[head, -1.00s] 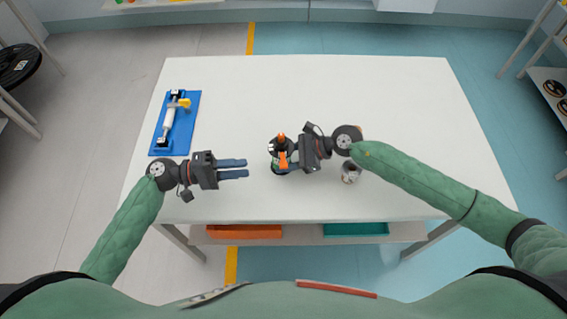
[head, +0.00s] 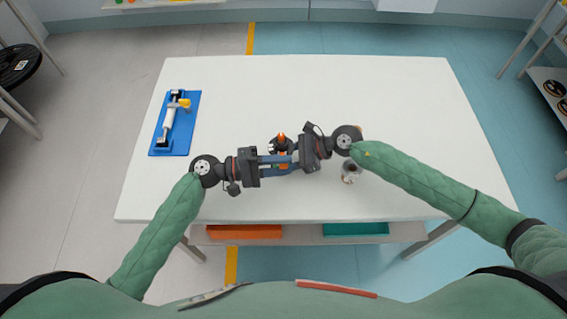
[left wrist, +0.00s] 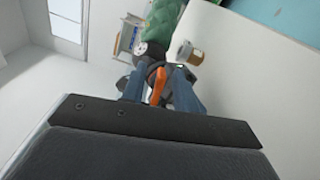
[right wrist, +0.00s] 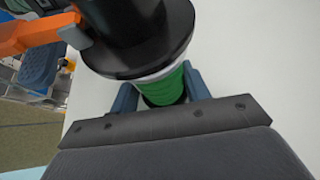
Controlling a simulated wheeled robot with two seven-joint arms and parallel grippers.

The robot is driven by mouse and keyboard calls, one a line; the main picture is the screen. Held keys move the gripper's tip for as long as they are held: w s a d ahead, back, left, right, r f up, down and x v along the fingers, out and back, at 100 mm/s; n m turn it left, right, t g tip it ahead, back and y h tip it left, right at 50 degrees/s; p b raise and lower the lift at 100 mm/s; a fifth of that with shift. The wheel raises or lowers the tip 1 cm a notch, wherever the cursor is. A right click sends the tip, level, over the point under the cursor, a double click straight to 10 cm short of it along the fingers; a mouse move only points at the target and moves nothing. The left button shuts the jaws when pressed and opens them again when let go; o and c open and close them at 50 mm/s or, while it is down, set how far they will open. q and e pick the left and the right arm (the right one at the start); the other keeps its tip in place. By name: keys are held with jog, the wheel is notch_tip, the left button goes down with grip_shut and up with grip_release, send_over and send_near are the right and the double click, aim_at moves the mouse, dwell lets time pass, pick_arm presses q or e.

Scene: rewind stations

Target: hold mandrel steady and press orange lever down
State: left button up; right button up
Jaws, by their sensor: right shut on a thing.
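The mandrel (head: 275,146) stands on the table in the head view, with a black round flange and an orange lever (head: 282,138) on top. In the right wrist view its green body (right wrist: 165,88) sits between the blue fingers of my right gripper, below the black flange. My right gripper (right wrist: 162,94) is shut on this body. My left gripper (head: 280,164) reaches in from the left, close in front of the mandrel. In the left wrist view the orange lever (left wrist: 158,86) shows between its two spread fingers. Whether they touch the lever cannot be seen.
A blue plate (head: 189,130) with a white roller and yellow part lies at the table's left. A small cylindrical item (head: 350,172) stands near my right wrist. The back of the white table (head: 310,85) is clear. Orange (head: 243,232) and teal (head: 356,229) bins sit below.

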pick_arm(q)
jog(key=shift+d, duration=0.45)
grip_shut()
jog(key=shift+f, duration=0.1)
jog(key=shift+f+m, duration=0.35)
jog(key=shift+m, duration=0.75)
grip_release()
